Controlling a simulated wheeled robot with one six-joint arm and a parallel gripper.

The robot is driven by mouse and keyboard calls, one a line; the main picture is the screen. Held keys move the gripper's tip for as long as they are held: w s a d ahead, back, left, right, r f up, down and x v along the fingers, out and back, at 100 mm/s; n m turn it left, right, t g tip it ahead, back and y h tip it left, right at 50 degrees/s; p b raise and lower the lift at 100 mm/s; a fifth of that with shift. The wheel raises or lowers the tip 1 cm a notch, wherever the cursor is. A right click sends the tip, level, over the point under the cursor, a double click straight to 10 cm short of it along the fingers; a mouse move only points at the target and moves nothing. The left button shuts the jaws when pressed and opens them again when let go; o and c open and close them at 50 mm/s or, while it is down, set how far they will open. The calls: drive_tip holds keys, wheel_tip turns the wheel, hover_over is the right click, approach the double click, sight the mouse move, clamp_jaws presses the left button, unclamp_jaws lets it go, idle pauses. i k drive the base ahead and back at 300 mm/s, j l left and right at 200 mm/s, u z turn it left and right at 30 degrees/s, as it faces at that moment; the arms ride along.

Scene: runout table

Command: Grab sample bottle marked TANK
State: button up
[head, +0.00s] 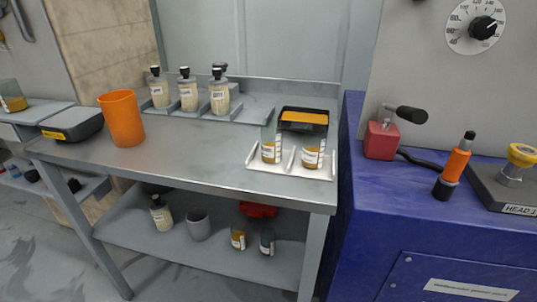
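Several clear bottles with dark caps and pale contents stand upright in a grey tray at the back of the steel table; these include a left bottle (158,90), a middle bottle (188,92) and a right bottle (219,95). Another dark cap shows behind the right one. Two bottles with amber contents, a left one (271,148) and a right one (312,153), stand in a white tray (290,172) at the table's right. All have white labels too small to read, so I cannot tell which is marked TANK. My gripper is not in view.
An orange cup (122,118) and a dark box (73,123) stand at the table's left. A black tray with an orange inside (304,118) sits behind the amber bottles. The lower shelf (205,262) holds more bottles and a grey cup (199,225). The table's front middle is clear.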

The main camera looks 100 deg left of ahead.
sight(271, 129)
drive_tip(key=u, duration=1.3)
drive_tip(key=j+u, duration=0.15)
drive_tip(key=u, duration=0.25)
drive_tip(key=i+j+u, duration=0.1)
drive_tip(key=u, duration=0.35)
drive_tip(key=i+u, duration=0.15)
drive_tip(key=u, duration=0.25)
drive_tip(key=i+j+u, duration=0.1)
drive_tip(key=u, duration=0.35)
